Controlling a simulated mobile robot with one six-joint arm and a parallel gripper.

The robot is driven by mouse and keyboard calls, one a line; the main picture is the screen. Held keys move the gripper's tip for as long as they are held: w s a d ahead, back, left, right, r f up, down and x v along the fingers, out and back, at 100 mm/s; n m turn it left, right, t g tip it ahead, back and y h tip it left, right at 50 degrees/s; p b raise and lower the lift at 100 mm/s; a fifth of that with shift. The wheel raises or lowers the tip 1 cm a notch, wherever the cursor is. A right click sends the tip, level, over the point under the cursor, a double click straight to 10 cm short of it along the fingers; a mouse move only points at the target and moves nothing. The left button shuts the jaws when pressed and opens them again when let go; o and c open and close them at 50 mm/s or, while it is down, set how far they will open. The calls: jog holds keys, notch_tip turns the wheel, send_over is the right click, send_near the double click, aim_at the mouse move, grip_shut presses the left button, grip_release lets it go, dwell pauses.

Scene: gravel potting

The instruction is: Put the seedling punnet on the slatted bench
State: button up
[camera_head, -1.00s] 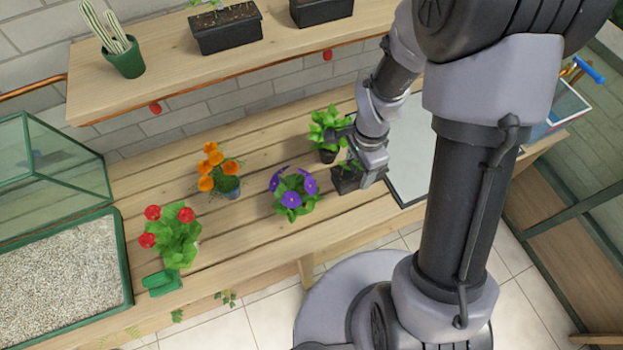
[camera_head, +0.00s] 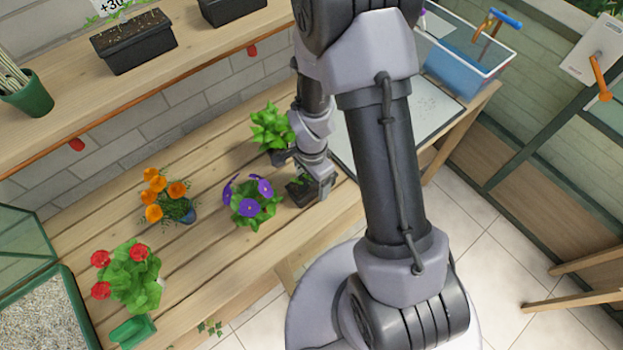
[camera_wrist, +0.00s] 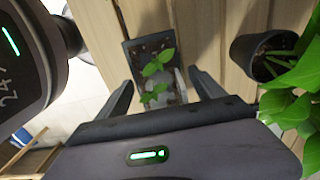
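The seedling punnet (camera_head: 301,192) is a small black tray with green seedlings. It appears to sit upright on the slatted bench (camera_head: 215,265), right of the purple flowers and near the front edge. In the wrist view the punnet (camera_wrist: 151,52) shows soil and leaves, lying ahead of and partly between my fingers. My gripper (camera_wrist: 161,80) looks open, with one finger on each side of the punnet's near end and a narrow gap at the right finger. In the head view my gripper (camera_head: 318,190) is at the punnet's right side; finger contact is hard to see.
Purple flowers (camera_head: 250,205) stand close left of the punnet and a leafy green plant (camera_head: 270,128) behind it. Orange (camera_head: 165,195) and red (camera_head: 128,275) flowers are farther left. A pale mat (camera_head: 365,130) and a blue-white bin (camera_head: 465,60) are right. A shelf (camera_head: 190,65) overhangs behind.

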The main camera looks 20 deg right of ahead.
notch_tip(320, 180, up, 13)
jog(key=p, duration=0.5)
notch_tip(320, 180, up, 8)
jog(key=n+t, duration=0.2)
send_over(309, 182)
jog(key=s+a+r+n+t+y, duration=0.1)
jog(key=s+a+r+n+t, duration=0.1)
jog(key=s+r+n, duration=0.2)
jog(key=s+a+r+n+t+y, duration=0.1)
jog(key=s+r+n, duration=0.3)
jog(key=s+r, duration=0.4)
notch_tip(309, 182, up, 4)
jog(key=shift+a+r+t+b, duration=0.1)
jog(key=shift+a+t+b, duration=0.25)
jog(key=shift+a, duration=0.25)
